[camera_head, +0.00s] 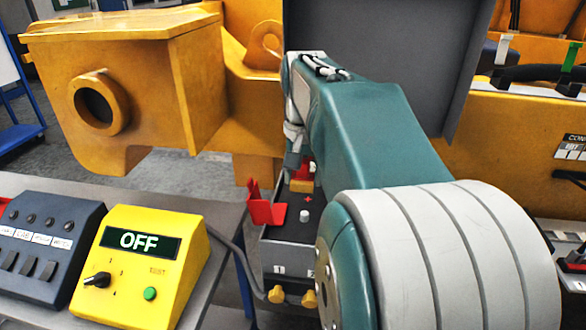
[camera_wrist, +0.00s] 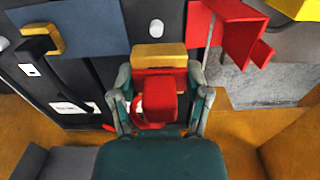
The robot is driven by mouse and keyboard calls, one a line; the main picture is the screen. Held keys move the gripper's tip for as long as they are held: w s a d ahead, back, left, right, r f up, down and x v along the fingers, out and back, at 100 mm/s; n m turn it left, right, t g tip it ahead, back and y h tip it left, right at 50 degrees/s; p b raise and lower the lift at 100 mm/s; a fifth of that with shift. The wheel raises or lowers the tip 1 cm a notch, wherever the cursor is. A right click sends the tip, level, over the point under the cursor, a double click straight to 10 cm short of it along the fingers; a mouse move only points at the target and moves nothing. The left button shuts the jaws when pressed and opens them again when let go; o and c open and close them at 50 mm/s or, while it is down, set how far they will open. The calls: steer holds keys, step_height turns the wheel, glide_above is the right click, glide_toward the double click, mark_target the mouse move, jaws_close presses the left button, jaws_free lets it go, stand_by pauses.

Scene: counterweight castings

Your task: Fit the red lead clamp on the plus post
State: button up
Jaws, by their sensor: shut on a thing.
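My gripper (camera_wrist: 160,90) is shut on the red lead clamp (camera_wrist: 157,98), a red block between its two fingers in the wrist view. A yellow block (camera_wrist: 160,55) lies just beyond the clamp; it also shows in the head view (camera_head: 301,186). The dark battery top (camera_head: 285,232) carries a red plus mark (camera_head: 308,199) and a pale round post (camera_head: 304,215), which the wrist view shows past the yellow block (camera_wrist: 156,27). The clamp's underside is hidden, so I cannot tell whether it touches a post.
A raised red flap (camera_head: 264,208) stands beside the pale post. A yellow control box (camera_head: 140,265) reading OFF and a dark switch box (camera_head: 45,250) sit on the bench at left. A grey panel (camera_head: 385,55) and yellow machine body (camera_head: 130,75) rise behind.

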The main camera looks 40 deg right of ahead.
mark_target(304, 213)
steer(key=shift+s+d, duration=0.1)
steer(key=shift+d, duration=0.35)
steer(key=shift+f, duration=0.3)
steer(key=shift+a+f, duration=0.2)
steer(key=shift+f, duration=0.5)
steer(key=shift+a+f, duration=0.15)
steer(key=shift+f, duration=0.5)
steer(key=shift+d+f, duration=0.25)
steer(key=shift+f, duration=1.05)
steer(key=shift+a+f, duration=0.1)
steer(key=shift+f, duration=1.45)
steer(key=o, duration=1.3)
